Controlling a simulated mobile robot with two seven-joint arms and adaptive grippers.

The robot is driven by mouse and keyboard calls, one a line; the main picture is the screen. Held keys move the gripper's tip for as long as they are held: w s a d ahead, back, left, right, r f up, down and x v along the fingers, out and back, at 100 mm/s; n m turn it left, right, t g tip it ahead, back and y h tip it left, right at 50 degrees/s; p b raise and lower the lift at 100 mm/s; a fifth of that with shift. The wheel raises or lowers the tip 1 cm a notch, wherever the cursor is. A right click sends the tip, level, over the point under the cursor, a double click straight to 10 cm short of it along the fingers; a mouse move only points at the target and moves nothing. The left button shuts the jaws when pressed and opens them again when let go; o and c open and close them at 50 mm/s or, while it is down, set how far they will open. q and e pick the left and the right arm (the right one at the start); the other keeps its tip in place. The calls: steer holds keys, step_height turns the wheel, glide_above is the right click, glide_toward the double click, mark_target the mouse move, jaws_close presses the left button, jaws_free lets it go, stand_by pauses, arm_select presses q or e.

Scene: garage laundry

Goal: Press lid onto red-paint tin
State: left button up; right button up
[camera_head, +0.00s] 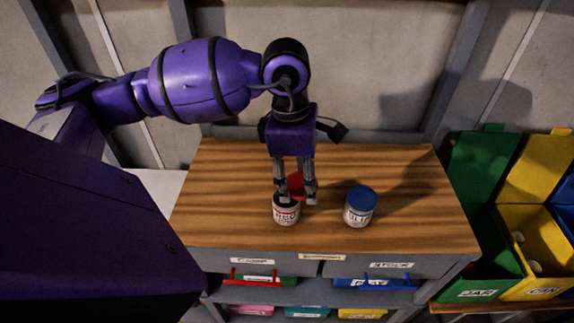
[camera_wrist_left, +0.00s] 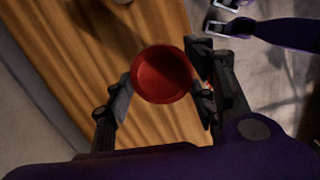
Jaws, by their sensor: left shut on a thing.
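The red-paint tin (camera_head: 286,214) stands upright on the wooden bench top, white with red lettering and a dark open top. My left gripper (camera_head: 296,192) points down over the tin and is shut on the red lid (camera_head: 297,183). The lid shows between the fingers, above and slightly right of the tin's mouth in the head view, and looks tilted there. In the left wrist view the round red lid (camera_wrist_left: 162,75) sits between the two fingers (camera_wrist_left: 163,92). The red tin cannot be made out in that view. The fingers partly hide the lid in the head view.
A white tin with a blue lid (camera_head: 360,206) stands on the bench (camera_head: 420,220) to the right. Labelled drawers (camera_head: 262,263) are below the bench front. Green (camera_head: 480,210) and yellow (camera_head: 535,240) bins stand at the right. The bench's left and right sides are clear.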

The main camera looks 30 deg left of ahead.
arm_select(q)
steer(key=n, duration=0.1)
steer(key=a+n, duration=0.1)
steer(key=n, duration=0.2)
steer(key=a+n, duration=0.1)
steer(key=n, duration=0.3)
steer(key=shift+w+a+t+y, duration=0.1)
steer(key=shift+a+t+y, duration=0.15)
steer(key=shift+t+y, duration=0.05)
steer(key=shift+w+a+f+n+y+b, duration=0.1)
steer(key=shift+a+f+n+b, duration=0.15)
steer(key=shift+f+n+b, duration=0.55)
steer(key=shift+a+f+n+y+b, duration=0.1)
steer(key=shift+a+f+n+b, duration=0.25)
steer(key=shift+f+n, duration=0.85)
steer(key=shift+w+a+f+n+y+b, duration=0.1)
steer(key=shift+a+f+n+b, duration=0.1)
steer(key=shift+f+n+b, duration=0.6)
arm_select(e)
steer(key=shift+s+d+f, duration=0.2)
steer(key=shift+s+f, duration=0.05)
steer(key=shift+f, duration=0.55)
steer(key=shift+s+d+f, duration=0.15)
steer(key=shift+s+f, duration=0.05)
steer(key=shift+f, duration=0.55)
arm_select(q)
steer(key=shift+n, duration=0.3)
arm_select(e)
steer(key=shift+s+f, duration=0.15)
